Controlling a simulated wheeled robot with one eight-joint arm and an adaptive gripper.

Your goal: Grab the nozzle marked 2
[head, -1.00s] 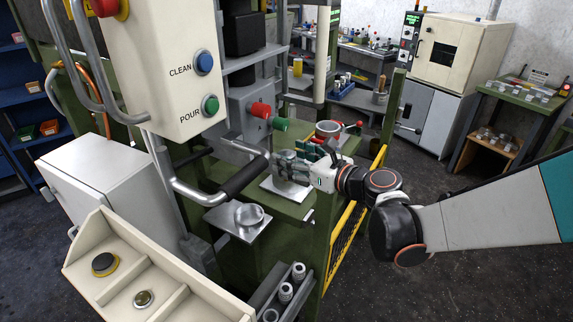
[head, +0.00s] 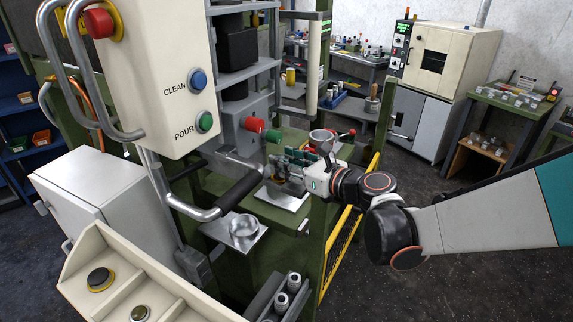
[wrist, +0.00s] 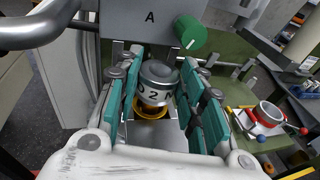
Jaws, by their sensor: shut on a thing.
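The nozzle marked 2 (wrist: 156,86) is a grey metal cylinder with a domed top and dark lettering, seen in the wrist view. A yellow ring (wrist: 150,111) shows below it, over a bare metal plate (wrist: 150,134). My gripper (wrist: 158,66) has its teal-padded fingers on both sides of the nozzle and is shut on it. In the head view my gripper (head: 284,164) is over the metal plate (head: 283,196) on the green machine table. There its fingers mostly hide the nozzle. I cannot tell whether the nozzle touches the plate.
A grey box marked A with a green knob (wrist: 190,32) stands just beyond the fingers. A bent metal handle (head: 215,202) and a plate with a metal cup (head: 243,227) are left of my gripper. A red-handled cup clamp (head: 321,137) is behind. A rack of grey nozzles (head: 281,301) is in front.

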